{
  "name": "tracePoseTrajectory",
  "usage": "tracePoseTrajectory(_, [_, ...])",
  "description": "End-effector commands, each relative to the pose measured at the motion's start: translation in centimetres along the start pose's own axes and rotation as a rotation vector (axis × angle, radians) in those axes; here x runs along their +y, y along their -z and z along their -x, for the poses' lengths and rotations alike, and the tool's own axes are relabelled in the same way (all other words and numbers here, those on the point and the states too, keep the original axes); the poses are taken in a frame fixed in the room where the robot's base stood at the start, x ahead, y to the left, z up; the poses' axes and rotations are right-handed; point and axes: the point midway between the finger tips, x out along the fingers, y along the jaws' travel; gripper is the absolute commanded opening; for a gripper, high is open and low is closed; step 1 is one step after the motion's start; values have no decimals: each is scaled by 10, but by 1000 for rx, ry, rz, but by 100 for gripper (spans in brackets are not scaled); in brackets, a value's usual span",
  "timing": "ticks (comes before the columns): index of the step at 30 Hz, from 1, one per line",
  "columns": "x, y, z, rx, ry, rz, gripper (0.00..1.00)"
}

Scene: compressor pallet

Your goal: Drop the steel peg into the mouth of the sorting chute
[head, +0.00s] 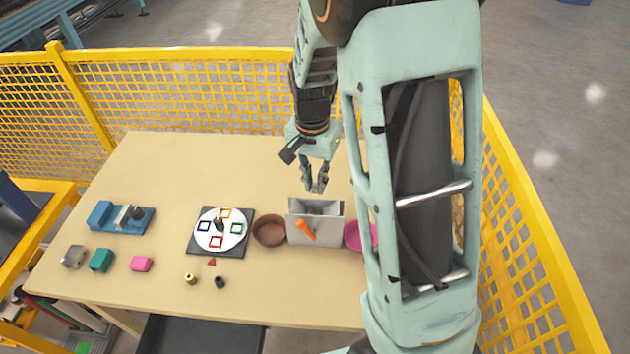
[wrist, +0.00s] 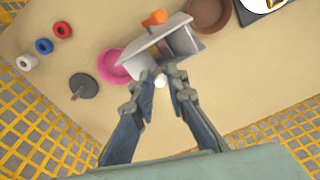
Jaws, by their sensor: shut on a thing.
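The sorting chute (head: 325,237) is a grey box with an open top and an orange piece on its front, standing on the table right of centre. In the wrist view the chute (wrist: 150,42) is just beyond the fingertips, its open mouth partly showing. My gripper (head: 316,189) is above the table, at the chute's back side in the head view. In the wrist view my gripper (wrist: 168,84) is shut on a small pale round end, the steel peg (wrist: 160,80). The peg is mostly hidden by the fingers, and I cannot make it out in the head view.
A brown bowl (head: 270,231) stands left of the chute and a pink bowl (head: 354,236) right, partly behind my arm. A dial plate (head: 203,241), a blue vise (head: 106,219) and small blocks lie farther left. Several spools (wrist: 44,46) and a dark disc (wrist: 84,87) show too.

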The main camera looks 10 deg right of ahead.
Motion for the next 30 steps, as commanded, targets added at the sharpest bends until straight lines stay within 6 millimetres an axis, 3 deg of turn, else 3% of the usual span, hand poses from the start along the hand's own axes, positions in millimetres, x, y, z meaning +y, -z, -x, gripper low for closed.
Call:
tracePoseTrajectory(16, [0,-3,-50,-1,-1,-1,0])
tracePoseTrajectory(30, [0,-3,-53,0,-1,-1,0])
